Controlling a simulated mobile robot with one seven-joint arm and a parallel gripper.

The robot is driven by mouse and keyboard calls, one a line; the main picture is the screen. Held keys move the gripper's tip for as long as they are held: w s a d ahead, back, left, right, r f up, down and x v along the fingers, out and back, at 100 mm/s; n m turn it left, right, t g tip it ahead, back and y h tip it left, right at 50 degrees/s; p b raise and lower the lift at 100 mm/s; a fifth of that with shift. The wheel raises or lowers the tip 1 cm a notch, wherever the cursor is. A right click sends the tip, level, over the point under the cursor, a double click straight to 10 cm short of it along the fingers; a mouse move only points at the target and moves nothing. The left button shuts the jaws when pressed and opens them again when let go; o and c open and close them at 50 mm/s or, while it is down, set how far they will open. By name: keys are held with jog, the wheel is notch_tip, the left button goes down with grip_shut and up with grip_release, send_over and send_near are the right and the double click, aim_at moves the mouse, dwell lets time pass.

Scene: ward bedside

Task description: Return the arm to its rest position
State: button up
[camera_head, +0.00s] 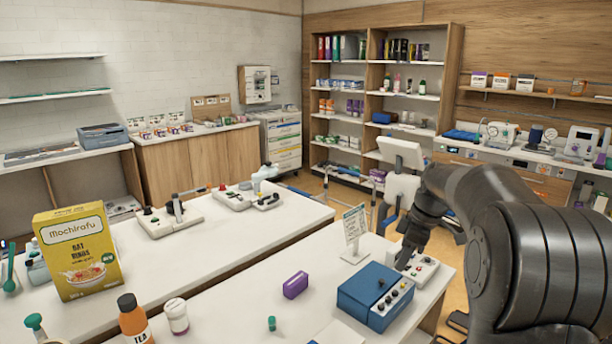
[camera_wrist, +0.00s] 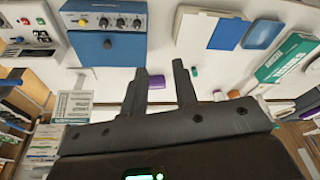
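My arm reaches in from the right in the head view. My gripper (camera_head: 403,262) points down over the right part of the near white table (camera_head: 250,310), beside a blue box device with knobs (camera_head: 375,295). In the wrist view my gripper (camera_wrist: 160,70) shows two dark fingers standing apart, with nothing between them. The same blue device (camera_wrist: 108,48) lies beyond the fingertips there. From the head view I cannot tell the exact height of the fingertips above the table.
A white control panel (camera_head: 418,268) sits close to the gripper, with a sign stand (camera_head: 355,232) to its left. A purple box (camera_head: 296,285) and a small green-capped item (camera_head: 272,323) stand left. A yellow cereal box (camera_head: 78,252) and an orange bottle (camera_head: 132,320) are farther left.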

aim_at(389, 299)
jog(key=w+d+f+n+g+y, duration=0.1)
jog(key=w+d+f+n+y, duration=0.1)
jog(key=w+d+f+n, duration=0.55)
jog(key=a+f+m, duration=0.1)
jog(key=f, duration=0.3)
jog(key=a+f+m, duration=0.1)
jog(key=a+f, duration=0.1)
jog(key=f, duration=0.1)
jog(key=w+a+f+m, duration=0.1)
jog(key=a+f, duration=0.1)
jog(key=f, duration=0.2)
jog(key=shift+w+a+f, duration=0.1)
jog(key=shift+a+f, duration=0.15)
jog(key=shift+f, duration=0.05)
jog(key=m, duration=0.2)
jog(key=m+t, duration=0.2)
jog(key=m, duration=0.1)
jog(key=shift+s+a+m+h, duration=0.1)
jog(key=shift+s+m+h, duration=0.15)
jog(key=shift+m+h, duration=0.15)
jog(key=m+t, duration=0.1)
jog(key=m, duration=0.1)
jog(key=m+h, duration=0.1)
jog(key=m, duration=0.2)
jog(key=shift+s+a+m+t+h, duration=0.2)
jog(key=shift+m+t+h, duration=0.1)
jog(key=shift+t, duration=0.1)
